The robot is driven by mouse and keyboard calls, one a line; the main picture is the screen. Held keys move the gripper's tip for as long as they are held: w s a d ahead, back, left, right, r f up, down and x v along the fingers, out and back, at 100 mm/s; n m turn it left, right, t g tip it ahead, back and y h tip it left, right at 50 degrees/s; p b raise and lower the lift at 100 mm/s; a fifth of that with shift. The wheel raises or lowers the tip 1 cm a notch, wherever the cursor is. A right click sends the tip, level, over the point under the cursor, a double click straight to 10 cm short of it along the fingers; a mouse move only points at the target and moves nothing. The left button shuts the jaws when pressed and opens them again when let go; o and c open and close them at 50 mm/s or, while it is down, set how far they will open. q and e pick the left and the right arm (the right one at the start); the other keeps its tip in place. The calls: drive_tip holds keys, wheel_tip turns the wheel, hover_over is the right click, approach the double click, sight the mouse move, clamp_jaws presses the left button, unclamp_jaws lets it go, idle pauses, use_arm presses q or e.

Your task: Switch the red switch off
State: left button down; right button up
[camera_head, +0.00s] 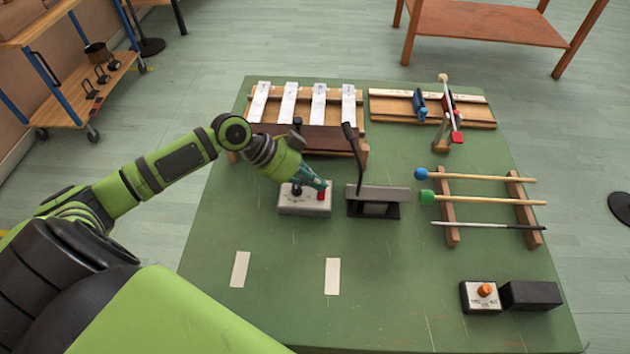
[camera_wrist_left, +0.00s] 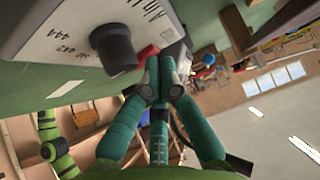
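A small grey box (camera_head: 304,208) stands on the green table, with a black knob (camera_head: 297,188) on its left and the red switch (camera_head: 321,195) on its right. In the left wrist view the box (camera_wrist_left: 60,28) fills the upper left, with the black knob (camera_wrist_left: 112,47) and a bit of red (camera_wrist_left: 148,52) beside it. My left gripper (camera_head: 322,186) reaches down at the red switch. Its teal fingers come together at the tips (camera_wrist_left: 161,80), close to the red part; whether they touch it I cannot tell. The switch is partly hidden by them. My right gripper is out of view.
A grey block with a black upright lever (camera_head: 380,195) stands just right of the box. A wooden frame with white bars (camera_head: 318,102) is behind. Mallets on a rack (camera_head: 485,200) lie right. A box with an orange knob (camera_head: 482,297) is front right. The front middle is mostly clear.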

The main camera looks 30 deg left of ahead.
use_arm(q)
drive_tip(key=shift+s, duration=0.1)
drive_tip(key=shift+s+d+p, duration=0.35)
drive_tip(key=shift+s+p, duration=0.4)
drive_tip(key=shift+r, duration=0.1)
drive_tip(key=v, duration=1.2)
